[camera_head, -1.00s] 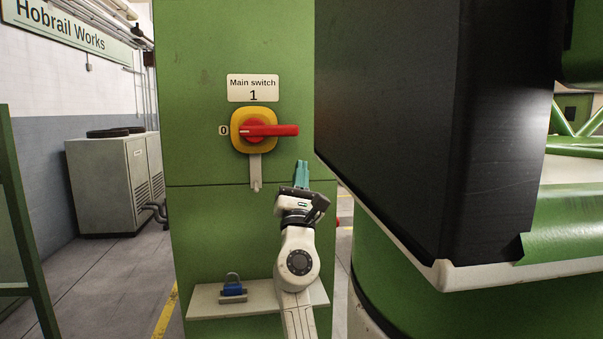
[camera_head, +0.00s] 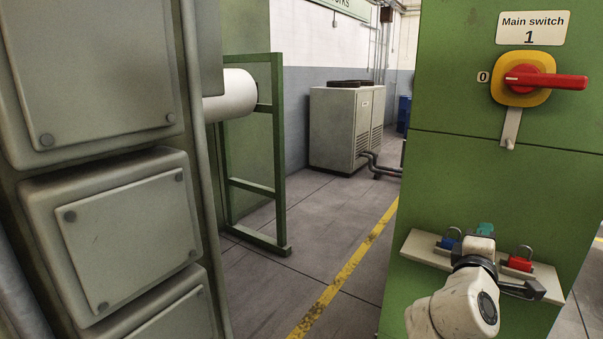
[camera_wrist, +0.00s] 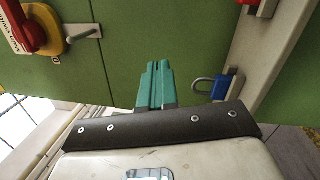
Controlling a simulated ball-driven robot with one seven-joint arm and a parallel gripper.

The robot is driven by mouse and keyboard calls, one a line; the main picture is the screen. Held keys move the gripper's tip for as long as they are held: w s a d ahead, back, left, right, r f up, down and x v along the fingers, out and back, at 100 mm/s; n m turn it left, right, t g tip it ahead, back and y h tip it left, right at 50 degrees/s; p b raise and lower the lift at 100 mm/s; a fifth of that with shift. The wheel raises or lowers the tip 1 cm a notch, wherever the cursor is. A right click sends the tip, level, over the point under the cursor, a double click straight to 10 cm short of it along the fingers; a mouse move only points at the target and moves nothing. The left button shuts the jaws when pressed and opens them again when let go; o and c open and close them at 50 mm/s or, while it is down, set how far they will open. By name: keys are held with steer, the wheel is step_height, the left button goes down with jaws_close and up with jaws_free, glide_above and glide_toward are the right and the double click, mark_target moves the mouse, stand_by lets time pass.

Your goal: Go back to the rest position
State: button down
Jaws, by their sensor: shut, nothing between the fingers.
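My gripper (camera_head: 486,229) is in front of the green cabinet in the head view, low, at the level of the small shelf. Its teal fingers are together and hold nothing. In the wrist view the shut fingers (camera_wrist: 155,84) point toward the green cabinet panel. My arm is bent, with its wrist in front of the shelf. The red main switch handle (camera_head: 545,80) on its yellow plate is above and to the right of my gripper, lying horizontal, with a "0" mark at its left.
A pale shelf (camera_head: 424,249) on the cabinet carries a blue padlock (camera_head: 449,239) and a red padlock (camera_head: 520,259). Grey boxes (camera_head: 130,235) on a machine stand close at the left. A green frame (camera_head: 279,160) and a grey unit (camera_head: 345,128) stand farther back. The floor between is clear.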

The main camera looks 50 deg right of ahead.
steer(key=w+a+f+m+t+y, duration=0.1)
steer(key=w+a+f+t+y, duration=0.1)
steer(key=w+a+f+y, duration=0.55)
steer(key=w+a+f+m+t+y, duration=0.25)
steer(key=a+f, duration=0.65)
steer(key=f, duration=0.6)
steer(key=s+a+f+g+y, duration=0.2)
steer(key=a+f, duration=0.4)
steer(key=a, duration=0.4)
steer(key=s+a+f+g+y, duration=0.2)
steer(key=s+a+f+y, duration=0.2)
steer(key=a, duration=0.7)
step_height(320, 180, down, 2)
steer(key=y, duration=0.3)
steer(key=shift+a+f+n, duration=0.2)
steer(key=shift+n, duration=0.15)
